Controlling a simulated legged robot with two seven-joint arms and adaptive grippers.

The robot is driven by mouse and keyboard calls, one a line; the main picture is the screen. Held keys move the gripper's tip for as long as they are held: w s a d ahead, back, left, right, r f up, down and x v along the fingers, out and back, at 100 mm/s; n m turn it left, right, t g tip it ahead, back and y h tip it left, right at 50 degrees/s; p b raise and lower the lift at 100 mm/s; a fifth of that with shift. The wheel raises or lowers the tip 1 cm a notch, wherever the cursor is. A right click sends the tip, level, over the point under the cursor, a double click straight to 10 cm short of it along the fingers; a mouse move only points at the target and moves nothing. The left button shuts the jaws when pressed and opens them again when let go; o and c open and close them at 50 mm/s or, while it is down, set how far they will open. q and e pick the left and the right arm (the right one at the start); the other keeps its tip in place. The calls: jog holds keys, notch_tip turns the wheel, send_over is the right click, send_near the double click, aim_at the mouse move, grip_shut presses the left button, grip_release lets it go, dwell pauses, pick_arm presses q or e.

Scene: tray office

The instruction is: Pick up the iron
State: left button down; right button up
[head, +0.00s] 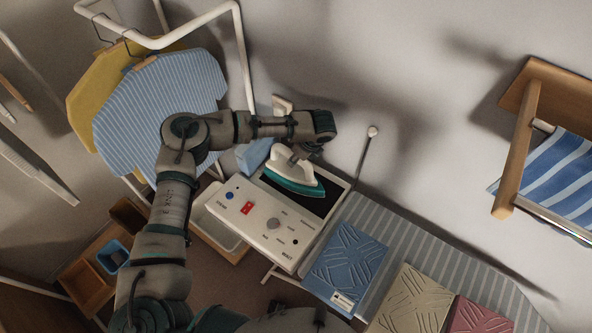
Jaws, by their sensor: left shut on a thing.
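The iron (294,172) is white with a teal lower edge. It is at the top end of a white control panel, over a dark plate (318,204). My left arm reaches in from the lower left and bends right above the panel. My left gripper (301,154) points down at the iron's top and is shut on it, partly hiding the handle. I cannot tell whether the iron touches the plate. My right gripper is not in view.
A rack with hanging striped and yellow garments stands at the upper left. A thin post (366,150) rises beside the panel.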

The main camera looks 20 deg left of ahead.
pick_arm(q)
jog(key=shift+w+a+r, duration=0.15)
jog(key=shift+r, duration=0.2)
notch_tip(320, 180, up, 8)
jog(key=shift+r, duration=0.7)
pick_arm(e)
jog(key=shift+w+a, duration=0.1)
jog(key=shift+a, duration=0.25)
pick_arm(q)
jog(key=c, duration=1.7)
grip_release()
grip_shut()
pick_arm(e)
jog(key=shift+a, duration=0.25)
